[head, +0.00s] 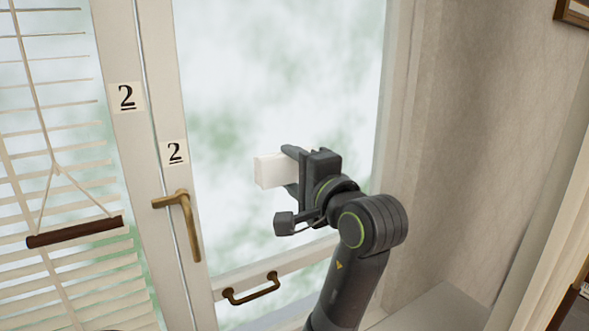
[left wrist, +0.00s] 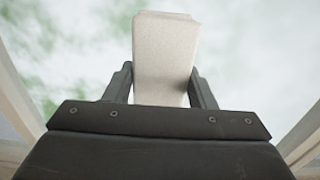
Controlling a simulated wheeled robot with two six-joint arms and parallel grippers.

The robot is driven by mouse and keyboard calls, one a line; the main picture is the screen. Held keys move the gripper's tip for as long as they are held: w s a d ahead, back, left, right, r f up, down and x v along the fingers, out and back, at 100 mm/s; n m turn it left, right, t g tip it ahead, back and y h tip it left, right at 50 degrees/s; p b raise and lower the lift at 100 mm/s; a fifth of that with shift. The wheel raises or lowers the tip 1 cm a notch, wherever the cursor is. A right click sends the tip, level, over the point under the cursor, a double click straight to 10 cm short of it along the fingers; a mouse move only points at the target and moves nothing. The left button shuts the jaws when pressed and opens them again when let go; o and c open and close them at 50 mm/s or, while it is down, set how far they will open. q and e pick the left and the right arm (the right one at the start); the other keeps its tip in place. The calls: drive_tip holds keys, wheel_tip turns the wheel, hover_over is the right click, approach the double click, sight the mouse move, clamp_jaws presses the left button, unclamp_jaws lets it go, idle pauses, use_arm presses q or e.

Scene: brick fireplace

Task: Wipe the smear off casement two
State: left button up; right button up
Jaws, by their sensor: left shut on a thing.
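Casement two (head: 172,110) is the window right of the blind, with a "2" label (head: 174,152) on its pale stile. Its glass (head: 240,90) shows blurred white and green; I cannot make out a distinct smear on it. My left gripper (head: 290,170) is in front of the lower right part of the pane. It is shut on a white block-shaped wiper (head: 268,171), which sticks out to the left in the head view. In the left wrist view the wiper (left wrist: 165,60) sits between both fingers, pointing at the glass. I cannot tell whether it touches the glass. My right gripper is not in view.
A brass lever handle (head: 188,222) is on the casement's left stile, and a bronze pull handle (head: 251,289) is on its bottom rail. A slatted blind (head: 60,130) with a dark wooden bar (head: 75,232) hangs at left. A wall (head: 480,120) stands close at right.

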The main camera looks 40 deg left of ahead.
use_arm(q)
drive_tip(key=shift+w+a+p, duration=0.15)
drive_tip(key=shift+a+p, duration=0.2)
drive_tip(key=shift+a, duration=0.15)
drive_tip(key=shift+w+d, duration=0.25)
drive_tip(key=shift+w, duration=0.4)
drive_tip(key=shift+w+d, duration=0.2)
drive_tip(key=shift+w, duration=0.4)
drive_tip(key=shift+w+d, duration=0.25)
drive_tip(key=shift+w, duration=0.4)
drive_tip(key=shift+p, duration=0.35)
drive_tip(key=shift+a+r+p, duration=0.1)
drive_tip(key=shift+a+p, duration=0.05)
drive_tip(key=shift+p, duration=0.25)
drive_tip(key=shift+s+a+p, duration=0.2)
drive_tip(key=shift+s+p, duration=0.25)
drive_tip(key=shift+s, duration=0.15)
drive_tip(key=shift+s+a+p, duration=0.15)
drive_tip(key=shift+s+p, duration=0.25)
drive_tip(key=shift+s, duration=0.2)
drive_tip(key=shift+s+a+p, duration=0.2)
drive_tip(key=shift+s+p, duration=0.1)
drive_tip(key=shift+s, duration=0.35)
drive_tip(key=shift+d, duration=0.1)
